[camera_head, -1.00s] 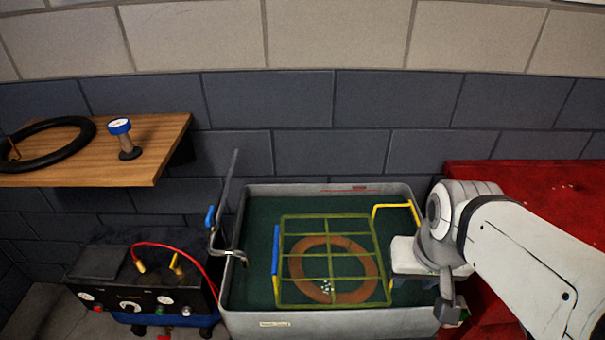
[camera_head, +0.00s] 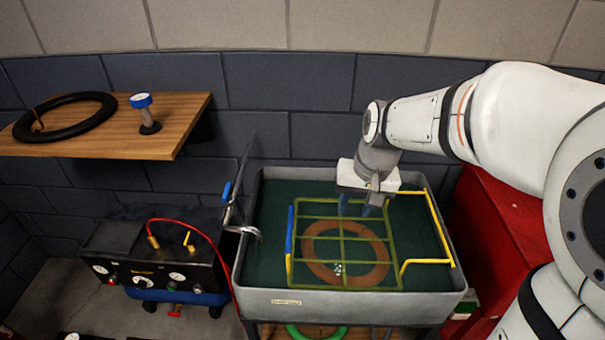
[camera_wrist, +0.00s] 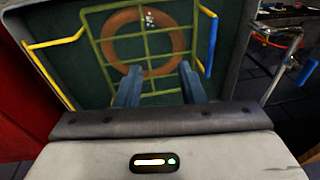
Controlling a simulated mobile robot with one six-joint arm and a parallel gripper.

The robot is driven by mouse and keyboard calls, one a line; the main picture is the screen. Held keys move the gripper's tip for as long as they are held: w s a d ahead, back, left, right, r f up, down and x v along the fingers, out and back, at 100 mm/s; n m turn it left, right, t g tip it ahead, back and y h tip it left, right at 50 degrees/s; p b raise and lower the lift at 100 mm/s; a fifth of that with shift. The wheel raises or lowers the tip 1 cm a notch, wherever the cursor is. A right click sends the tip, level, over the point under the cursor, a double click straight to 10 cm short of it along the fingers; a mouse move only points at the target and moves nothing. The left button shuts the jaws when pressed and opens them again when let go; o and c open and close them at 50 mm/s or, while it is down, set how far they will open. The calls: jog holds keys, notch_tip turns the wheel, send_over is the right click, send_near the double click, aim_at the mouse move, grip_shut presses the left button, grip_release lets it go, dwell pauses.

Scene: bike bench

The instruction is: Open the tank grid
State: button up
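The grey tank (camera_head: 360,302) holds dark green water. The yellow-green tank grid (camera_head: 342,262) lies flat across it, over an orange-brown ring (camera_head: 375,270). A blue handle (camera_head: 290,232) runs along the grid's left side and shows at the upper right in the wrist view (camera_wrist: 211,48). A yellow bent bar (camera_head: 437,228) is at the tank's right side. My gripper (camera_head: 355,208) points down above the back part of the grid. Its two blue-grey fingers (camera_wrist: 157,80) are apart with nothing between them. I cannot tell how far they are above the grid.
A metal clamp arm (camera_head: 243,232) with a blue lever stands at the tank's left edge. Left of it is a black gauge box (camera_head: 150,262) with a red hose. A red cabinet (camera_head: 510,220) stands right.

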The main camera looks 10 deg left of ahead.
jog(key=w+a+f+g, duration=0.1)
jog(key=w+a+f, duration=0.4)
jog(key=w+a, duration=0.1)
send_near(290, 228)
jog(key=shift+g+y, duration=0.3)
jog(key=f, duration=0.7)
jog(key=shift+w+a+b, duration=0.2)
jog(key=shift+a+b, duration=0.1)
jog(key=shift+a, duration=0.05)
jog(key=shift+w+f, duration=0.2)
jog(key=shift+f, duration=0.4)
jog(key=shift+s+a+r, duration=0.1)
jog(key=shift+s+a, duration=0.05)
jog(key=shift+s, duration=0.15)
grip_shut()
